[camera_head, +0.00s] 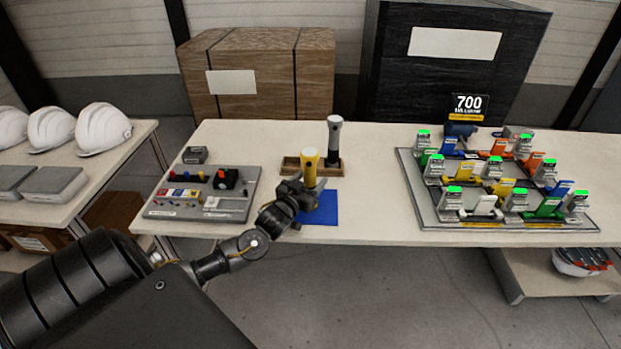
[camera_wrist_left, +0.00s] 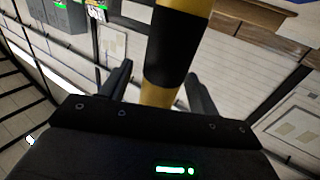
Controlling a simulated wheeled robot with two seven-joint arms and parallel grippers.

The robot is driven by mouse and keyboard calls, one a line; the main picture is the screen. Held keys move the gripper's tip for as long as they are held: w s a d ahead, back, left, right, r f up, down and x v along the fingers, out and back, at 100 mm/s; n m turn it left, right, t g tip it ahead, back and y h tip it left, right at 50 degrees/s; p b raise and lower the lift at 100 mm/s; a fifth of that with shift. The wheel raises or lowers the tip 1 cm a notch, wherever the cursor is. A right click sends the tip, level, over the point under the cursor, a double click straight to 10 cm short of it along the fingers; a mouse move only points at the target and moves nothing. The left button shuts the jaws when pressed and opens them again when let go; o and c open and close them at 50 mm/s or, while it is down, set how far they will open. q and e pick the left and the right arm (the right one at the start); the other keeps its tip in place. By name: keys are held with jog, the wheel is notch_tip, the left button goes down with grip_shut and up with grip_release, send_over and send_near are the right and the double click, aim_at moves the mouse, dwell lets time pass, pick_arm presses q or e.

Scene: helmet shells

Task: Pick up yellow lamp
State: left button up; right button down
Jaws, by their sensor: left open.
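The yellow lamp (camera_head: 309,165) stands upright on the table, by the blue mat (camera_head: 322,208) and in front of a shallow wooden tray (camera_head: 291,166). Its base is hidden behind my gripper. My left gripper (camera_head: 304,193) is at the lamp's lower part. In the left wrist view the yellow and black lamp (camera_wrist_left: 176,45) passes between the two spread fingers of the left gripper (camera_wrist_left: 160,85). Space shows beside the lamp, more on the left finger's side; I cannot tell whether the right finger touches it. My right gripper is not in view.
A black and white lamp (camera_head: 334,141) stands upright at the tray. A grey panel (camera_head: 235,210) with switches lies to the left. A rack (camera_head: 412,185) with coloured parts lies to the right. White helmets (camera_head: 103,128) sit on a side table. Bare tabletop (camera_head: 375,215) lies right of the mat.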

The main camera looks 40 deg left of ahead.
pick_arm(q)
jog(key=c, duration=1.1)
jog(key=shift+c, duration=0.9)
jog(key=shift+r, duration=0.1)
